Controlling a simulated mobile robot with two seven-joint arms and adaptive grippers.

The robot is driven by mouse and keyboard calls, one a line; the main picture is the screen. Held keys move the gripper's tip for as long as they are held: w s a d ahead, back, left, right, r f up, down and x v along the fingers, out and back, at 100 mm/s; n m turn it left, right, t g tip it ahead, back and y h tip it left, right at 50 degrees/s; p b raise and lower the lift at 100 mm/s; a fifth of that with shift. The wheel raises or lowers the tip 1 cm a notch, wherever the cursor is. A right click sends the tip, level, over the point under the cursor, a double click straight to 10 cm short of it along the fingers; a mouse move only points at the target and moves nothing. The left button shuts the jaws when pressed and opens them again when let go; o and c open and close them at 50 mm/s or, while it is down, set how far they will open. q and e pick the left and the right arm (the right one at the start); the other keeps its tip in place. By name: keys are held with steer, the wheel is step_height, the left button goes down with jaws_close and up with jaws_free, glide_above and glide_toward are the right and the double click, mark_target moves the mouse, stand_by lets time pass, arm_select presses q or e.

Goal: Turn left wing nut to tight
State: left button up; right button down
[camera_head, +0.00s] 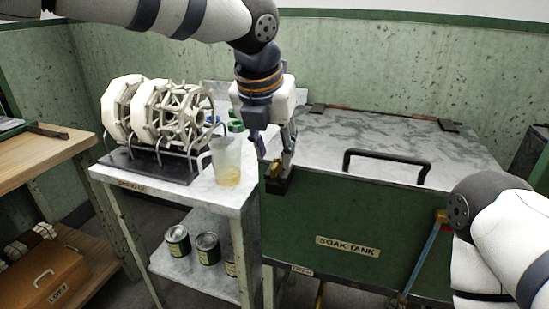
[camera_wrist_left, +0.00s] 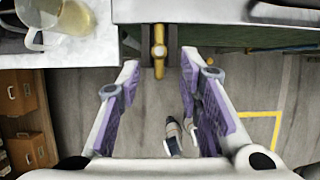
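The left wing nut is a brass piece on a dark bracket at the tank's left front corner. In the left wrist view the wing nut (camera_wrist_left: 159,50) stands lengthwise, just ahead of and roughly between my fingertips. In the head view its brass (camera_head: 288,160) is partly hidden by my left gripper (camera_head: 275,147). That gripper points down at the corner. In the left wrist view its purple-padded fingers (camera_wrist_left: 160,70) are spread, with a clear gap to each side of the nut. The green soak tank (camera_head: 340,215) has a grey lid. My right gripper is out of view.
A metal cart on the left holds a reel rack (camera_head: 150,165) and a jug (camera_head: 228,165) of yellowish liquid, close to my left gripper. Cans (camera_head: 207,248) stand on its lower shelf. A black handle (camera_head: 388,156) rises on the lid. Another brass fitting (camera_head: 441,215) sits right.

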mark_target(276, 163)
arm_select(q)
steer(key=x, duration=0.3)
steer(key=shift+w+f, duration=0.1)
steer(key=shift+f, duration=0.1)
jaws_close()
